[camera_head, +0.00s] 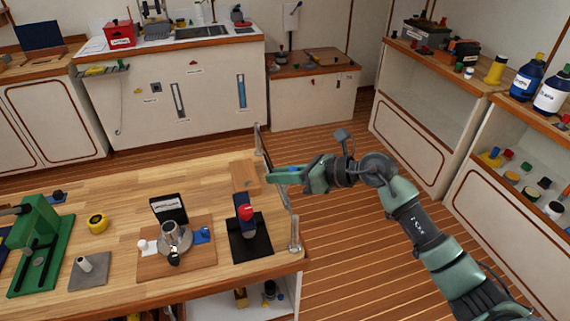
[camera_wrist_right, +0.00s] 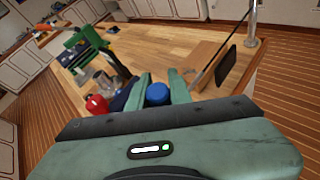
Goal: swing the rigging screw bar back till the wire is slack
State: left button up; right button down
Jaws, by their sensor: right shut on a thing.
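My right gripper (camera_head: 275,176) reaches in from the right to the table's right edge. In the right wrist view it is shut around a blue round knob (camera_wrist_right: 158,94), which sits between the two green fingers. The knob looks like the end of the rigging screw bar; the bar itself is mostly hidden by the fingers. A thin wire (camera_wrist_right: 208,68) runs straight from the far metal post (camera_wrist_right: 252,22) towards the gripper, with a dark plate (camera_wrist_right: 226,65) beside it. The near post (camera_head: 295,234) stands at the table's front right corner. My left gripper is not in view.
A wooden block (camera_head: 244,176) lies near the gripper. Open floor (camera_head: 340,245) lies right of the table.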

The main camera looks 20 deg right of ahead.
jog(key=shift+a+r+n+h+p, duration=0.25)
jog(key=shift+a+n+h+p, duration=0.1)
jog(key=shift+h+p, duration=0.3)
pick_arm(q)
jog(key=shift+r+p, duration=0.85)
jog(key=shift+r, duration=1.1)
pick_arm(e)
jog(key=shift+a+f+n+g+h, duration=0.25)
jog(key=shift+a+f+g+h, duration=0.1)
jog(key=shift+h, duration=0.3)
jog(key=c, duration=1.3)
grip_release()
